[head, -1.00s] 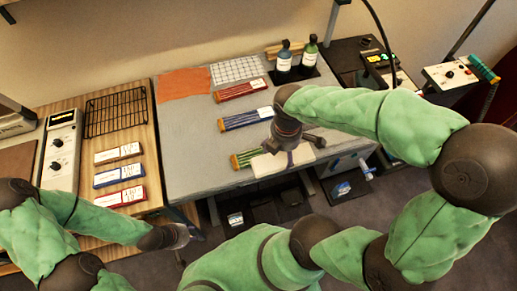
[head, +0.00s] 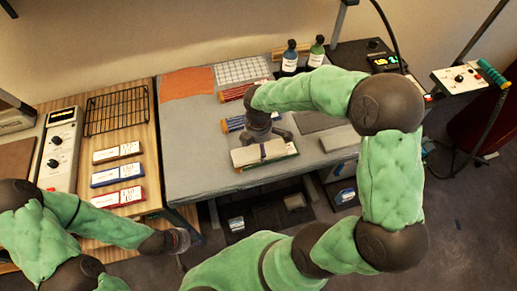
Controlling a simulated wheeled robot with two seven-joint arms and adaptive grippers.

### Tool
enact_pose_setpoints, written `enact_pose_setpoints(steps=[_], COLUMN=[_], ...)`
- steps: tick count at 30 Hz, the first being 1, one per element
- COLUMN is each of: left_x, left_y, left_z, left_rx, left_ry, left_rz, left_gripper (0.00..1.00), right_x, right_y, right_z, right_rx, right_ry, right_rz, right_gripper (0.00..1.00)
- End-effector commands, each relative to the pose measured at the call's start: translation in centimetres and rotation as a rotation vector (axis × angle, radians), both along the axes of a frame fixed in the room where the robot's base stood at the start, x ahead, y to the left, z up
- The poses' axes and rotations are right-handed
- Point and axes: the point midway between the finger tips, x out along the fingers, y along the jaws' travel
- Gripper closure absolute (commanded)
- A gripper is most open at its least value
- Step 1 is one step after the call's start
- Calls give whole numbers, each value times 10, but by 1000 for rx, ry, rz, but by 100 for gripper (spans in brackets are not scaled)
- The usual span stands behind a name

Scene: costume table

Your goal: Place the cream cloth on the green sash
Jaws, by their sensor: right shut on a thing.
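The cream cloth (head: 258,154) is a flat folded piece near the front edge of the grey table, under my right gripper (head: 266,138). My right gripper is shut on it from above. The green sash lies below the cloth and is mostly hidden by it.
The blue sash (head: 232,124) and red sash (head: 235,92) lie behind, partly hidden by my right arm. Two bottles (head: 290,60) stand at the back. A grey folded piece (head: 340,139) and a dark flat piece (head: 315,122) lie to the right. A wire rack (head: 116,110) is at left.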

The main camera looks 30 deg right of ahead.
Motion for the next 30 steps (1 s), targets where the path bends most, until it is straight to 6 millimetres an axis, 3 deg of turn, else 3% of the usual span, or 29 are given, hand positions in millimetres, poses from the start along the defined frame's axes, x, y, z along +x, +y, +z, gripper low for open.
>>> enact_pose_setpoints(steps=[3,16,17,18,30], left_x=[0,0,0,0,0], left_y=[0,0,0,0,0], left_z=[-9,-10,-10,-10,-9], left_rx=[0,0,0,0,0], left_ry=[0,0,0,0,0], left_rz=[0,0,0,0,0], left_gripper=[60,60,60,60,60], right_x=[0,0,0,0,0], right_y=[0,0,0,0,0], right_z=[-19,-24,-24,-23,-22], right_rx=[-1,0,0,0,0], right_ry=[1,0,0,0,0], right_rz=[-1,-1,-1,-1,-1], right_gripper=[48,48,10,0,0])
